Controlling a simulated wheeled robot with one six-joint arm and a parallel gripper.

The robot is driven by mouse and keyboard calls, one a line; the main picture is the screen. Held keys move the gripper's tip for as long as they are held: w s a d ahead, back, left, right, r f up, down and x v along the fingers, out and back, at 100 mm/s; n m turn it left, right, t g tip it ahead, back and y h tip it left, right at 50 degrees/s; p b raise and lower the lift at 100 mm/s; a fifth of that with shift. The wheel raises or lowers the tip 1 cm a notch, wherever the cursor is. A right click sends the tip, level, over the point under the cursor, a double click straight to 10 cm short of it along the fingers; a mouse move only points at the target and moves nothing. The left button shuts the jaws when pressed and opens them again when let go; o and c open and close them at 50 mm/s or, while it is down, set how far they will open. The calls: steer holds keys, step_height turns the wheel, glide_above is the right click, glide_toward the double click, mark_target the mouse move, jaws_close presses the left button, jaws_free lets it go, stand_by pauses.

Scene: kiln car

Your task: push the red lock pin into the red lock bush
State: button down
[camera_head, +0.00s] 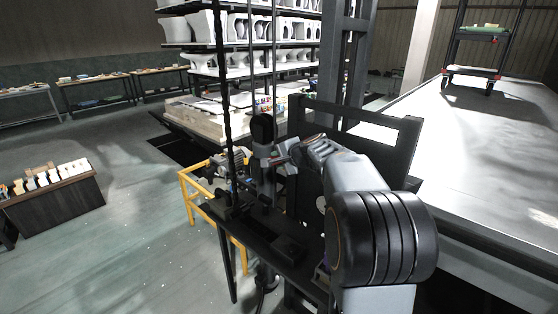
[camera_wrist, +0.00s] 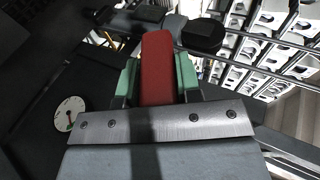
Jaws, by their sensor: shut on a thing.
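The red lock pin (camera_wrist: 158,62) is a long red bar in the wrist view. My gripper (camera_wrist: 158,80) is shut on it, with a green finger pad on each side. The pin's far end points toward dark metal parts at the top of the view. In the head view my gripper (camera_head: 282,160) is small and dark, beside a black upright post with a rounded top (camera_head: 262,130). A small red patch shows there, too small to read clearly. I cannot make out the red lock bush in either view. Whether the pin touches anything ahead is hidden.
A dark bench (camera_head: 265,222) stands below my arm, with a yellow rail (camera_head: 190,204) at its left. A white round dial (camera_wrist: 68,113) shows at the left of the wrist view. Shelves of white ware (camera_head: 262,28) rise behind.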

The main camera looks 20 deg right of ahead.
steer(key=shift+w+d, duration=0.35)
steer(key=shift+d, duration=0.45)
steer(key=shift+w+d, duration=0.4)
steer(key=shift+d, duration=0.45)
steer(key=shift+w+d, duration=0.35)
steer(key=shift+d, duration=0.45)
steer(key=shift+w+d, duration=0.25)
steer(key=shift+d, duration=0.3)
steer(key=shift+c, duration=2.4)
jaws_free()
steer(key=shift+s, duration=0.15)
steer(key=shift+v, duration=2)
steer(key=shift+s+r, duration=0.1)
steer(key=shift+r, duration=0.05)
steer(key=b+v, duration=0.2)
steer(key=v, duration=1.1)
steer(key=shift+s+r+b, duration=0.2)
steer(key=shift+s+b, duration=0.15)
steer(key=shift+b, duration=0.05)
